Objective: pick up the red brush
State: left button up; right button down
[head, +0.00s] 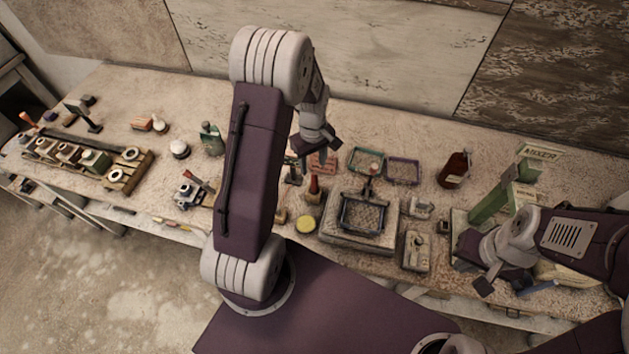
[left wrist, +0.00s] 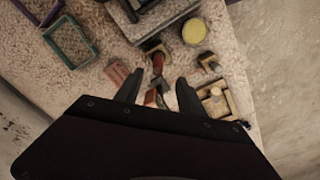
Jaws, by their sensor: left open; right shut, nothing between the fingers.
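A red upright piece on a dark base, which may be the red brush (head: 314,187), stands on the bench behind the yellow disc. It also shows in the left wrist view (left wrist: 158,64), just beyond my fingertips. I cannot make out bristles. My left gripper (head: 318,147) is above the bench, behind and above this piece. In the left wrist view its two fingers (left wrist: 158,84) are apart, with nothing held. A smaller red-and-dark item (left wrist: 151,97) shows between the fingers, lower down. My right gripper (head: 503,284) is shut and empty over the right front of the bench.
A red block (left wrist: 115,73) lies close to the left finger. A yellow disc (head: 305,225), a stone slab with a dark frame (head: 332,237), shallow trays (head: 403,171) and a brown bottle (head: 455,170) crowd the area. A green bottle (head: 212,139) stands left of my left arm.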

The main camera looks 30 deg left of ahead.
aim_at(314, 179)
pick_arm(q)
jog(key=f, duration=0.2)
jog(key=f+p, duration=0.1)
jog(key=f, duration=0.1)
jog(key=shift+w+a+f, duration=0.1)
jog(key=shift+w+a, duration=0.1)
jog(key=shift+f, duration=0.1)
jog(key=f, duration=0.1)
jog(key=f+p, duration=0.1)
jog(key=f, duration=0.1)
jog(key=f+p, duration=0.1)
jog(key=shift+d+f, duration=0.35)
jog(key=shift+a+f, duration=0.1)
grip_shut()
